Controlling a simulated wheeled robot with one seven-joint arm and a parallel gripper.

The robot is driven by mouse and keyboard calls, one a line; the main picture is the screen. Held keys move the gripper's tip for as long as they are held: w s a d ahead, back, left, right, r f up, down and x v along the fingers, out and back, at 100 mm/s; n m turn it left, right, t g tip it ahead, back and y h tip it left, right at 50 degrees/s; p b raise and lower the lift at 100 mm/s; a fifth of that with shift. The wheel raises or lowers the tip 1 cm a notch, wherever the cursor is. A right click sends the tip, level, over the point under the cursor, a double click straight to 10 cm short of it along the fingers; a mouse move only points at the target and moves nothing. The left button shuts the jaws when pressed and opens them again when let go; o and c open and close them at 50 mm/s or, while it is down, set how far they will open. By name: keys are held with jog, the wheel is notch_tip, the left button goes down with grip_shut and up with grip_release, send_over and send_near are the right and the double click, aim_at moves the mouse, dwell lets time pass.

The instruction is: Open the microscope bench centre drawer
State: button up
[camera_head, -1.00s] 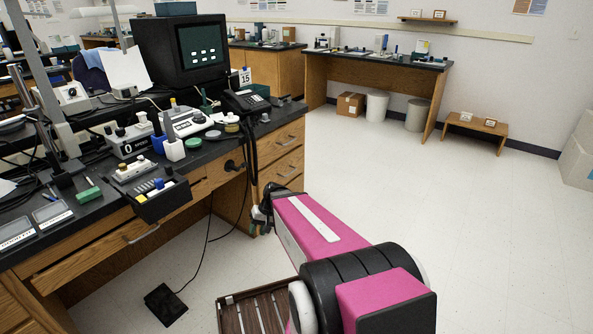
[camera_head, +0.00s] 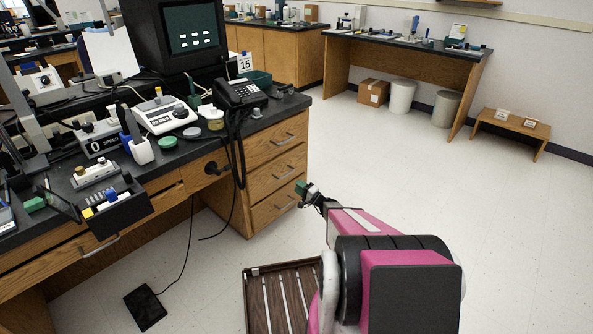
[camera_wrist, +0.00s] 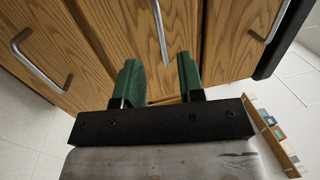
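The microscope bench (camera_head: 262,112) is at the left, with a black top and oak drawers. Its right end has a stack of three drawers with metal bar handles, the middle one (camera_head: 284,172) between the other two. A wide shallow drawer (camera_head: 60,262) with a bar handle sits under the top, further left. All look shut. My gripper (camera_head: 306,190) is in front of the stack, near its lower right edge. In the wrist view its green fingers (camera_wrist: 160,82) are apart and empty. The middle of three handles (camera_wrist: 161,38) there lies ahead of the gap, untouched.
A telephone (camera_head: 240,95) with a hanging cord is above the stack. A black open tray (camera_head: 118,218) juts from the bench front. A black pad (camera_head: 145,307) with a cable lies on the floor. The floor right of the stack is clear.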

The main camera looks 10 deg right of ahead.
jog(key=shift+m+t+h, duration=0.4)
jog(key=x, duration=0.3)
jog(key=w+d+x, duration=0.1)
jog(key=x, duration=0.6)
jog(key=shift+w+d+f, duration=0.2)
jog(key=shift+w, duration=0.1)
jog(key=shift+s, duration=0.1)
grip_shut()
